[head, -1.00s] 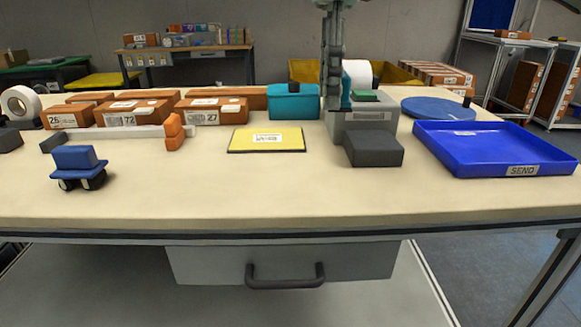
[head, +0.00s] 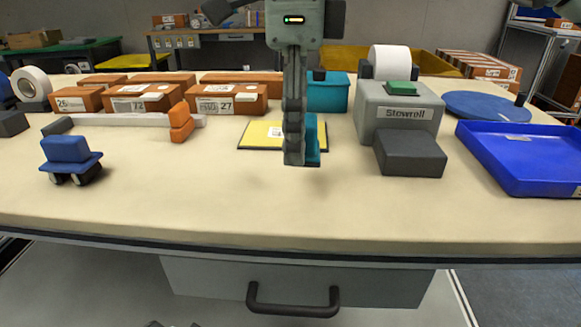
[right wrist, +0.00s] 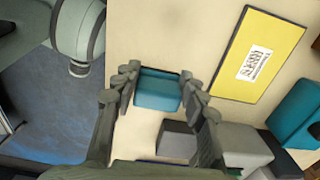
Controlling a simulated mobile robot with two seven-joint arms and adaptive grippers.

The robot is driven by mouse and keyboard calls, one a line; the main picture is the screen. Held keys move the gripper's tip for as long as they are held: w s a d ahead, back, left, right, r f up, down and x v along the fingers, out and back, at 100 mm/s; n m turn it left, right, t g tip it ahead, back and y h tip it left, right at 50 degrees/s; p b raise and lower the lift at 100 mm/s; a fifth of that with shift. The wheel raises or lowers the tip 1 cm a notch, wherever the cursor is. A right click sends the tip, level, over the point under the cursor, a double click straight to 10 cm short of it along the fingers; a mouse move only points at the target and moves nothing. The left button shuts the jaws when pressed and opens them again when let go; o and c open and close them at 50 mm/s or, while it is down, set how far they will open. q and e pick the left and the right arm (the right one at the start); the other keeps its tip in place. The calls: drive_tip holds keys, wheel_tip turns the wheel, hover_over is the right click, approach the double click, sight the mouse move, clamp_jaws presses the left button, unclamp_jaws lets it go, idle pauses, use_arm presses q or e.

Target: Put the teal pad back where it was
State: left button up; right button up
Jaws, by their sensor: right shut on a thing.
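My right gripper (head: 297,158) is shut on the teal pad (head: 313,140), which shows partly behind the fingers in the head view. In the right wrist view the teal pad (right wrist: 158,92) sits between the fingers of the gripper (right wrist: 157,75). In the head view they overlap the right side of the yellow mat with a barcode label (head: 258,134). Whether the pad touches the table (head: 220,205) is hard to tell. My left gripper is not in view.
A teal box (head: 330,95) stands behind the gripper. The grey Stowrell printer (head: 400,130) with a dark block (head: 410,155) is to the right, then the blue tray (head: 530,160). Orange boxes (head: 140,100) and a blue cart (head: 70,155) are left. The front of the table is clear.

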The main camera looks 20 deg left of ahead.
sight(290, 191)
drive_tip(key=shift+s+a+f, duration=0.15)
drive_tip(key=shift+s+f, duration=0.25)
drive_tip(key=shift+s, duration=0.05)
drive_tip(key=shift+f, duration=1.9)
drive_tip(key=shift+f, duration=0.15)
drive_tip(key=o, duration=1.2)
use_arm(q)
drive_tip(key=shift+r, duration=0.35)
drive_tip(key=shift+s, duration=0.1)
